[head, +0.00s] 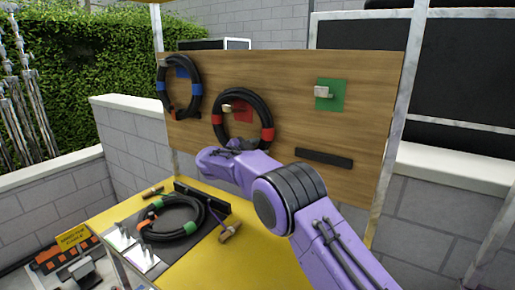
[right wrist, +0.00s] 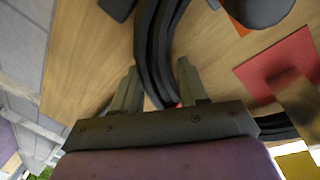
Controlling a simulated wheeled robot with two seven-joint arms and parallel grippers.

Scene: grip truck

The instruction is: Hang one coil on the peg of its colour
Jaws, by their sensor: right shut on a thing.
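The black coil with red bands (head: 214,119) is upright in front of the wooden board. My right gripper (head: 242,145) is shut on its lower part; in the right wrist view the black hose (right wrist: 155,50) runs between the fingers (right wrist: 158,88). The red square (head: 243,110) and its pale peg (head: 229,107) show through the coil's opening, below its top. I cannot tell whether the coil touches the peg. The green square with its peg (head: 323,92) is empty at the right. My left gripper is not in view.
A blue-banded coil (head: 161,87) hangs at the blue square (head: 182,72). A green-banded coil (head: 190,226) lies on the yellow table (head: 262,262) near a hammer-like tool (head: 229,232). A dark bar (head: 324,158) is on the board at lower right.

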